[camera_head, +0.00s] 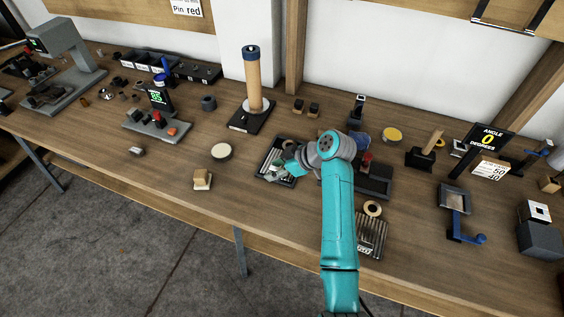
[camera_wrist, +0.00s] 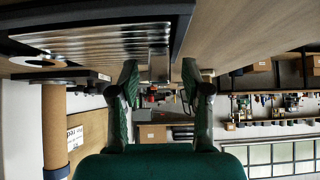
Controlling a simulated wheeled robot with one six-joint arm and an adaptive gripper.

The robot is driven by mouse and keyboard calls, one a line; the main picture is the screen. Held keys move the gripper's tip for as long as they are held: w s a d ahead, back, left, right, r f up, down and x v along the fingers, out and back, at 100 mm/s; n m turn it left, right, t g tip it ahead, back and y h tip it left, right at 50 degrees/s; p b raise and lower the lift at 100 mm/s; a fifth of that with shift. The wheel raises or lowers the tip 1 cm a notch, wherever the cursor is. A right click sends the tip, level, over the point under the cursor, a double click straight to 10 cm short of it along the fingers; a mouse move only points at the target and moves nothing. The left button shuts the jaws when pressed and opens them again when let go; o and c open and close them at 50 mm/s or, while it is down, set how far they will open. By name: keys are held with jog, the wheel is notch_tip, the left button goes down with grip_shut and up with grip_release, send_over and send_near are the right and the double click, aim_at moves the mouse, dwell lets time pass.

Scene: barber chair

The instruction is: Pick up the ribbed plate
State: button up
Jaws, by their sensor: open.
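A ribbed metal plate (camera_head: 274,157) lies in a dark shallow frame on the bench, partly hidden by my gripper (camera_head: 278,172). In the wrist view, which looks upside down, the ribbed plate (camera_wrist: 100,42) fills the upper left, with a dark rim (camera_wrist: 60,18) around it. My gripper (camera_wrist: 160,82) is open there, its two green fingers apart and a small grey block-like part (camera_wrist: 158,62) showing between the tips. I cannot tell whether the fingers touch anything. A second ribbed plate (camera_head: 371,237) lies near the bench's front edge, right of my arm.
A wooden post on a black base (camera_head: 253,90) stands behind. A round pale-topped disc (camera_head: 221,152) and a small wooden block (camera_head: 202,180) sit to the left. Bare bench (camera_head: 255,215) lies in front.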

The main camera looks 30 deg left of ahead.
grip_shut()
dwell(0.3)
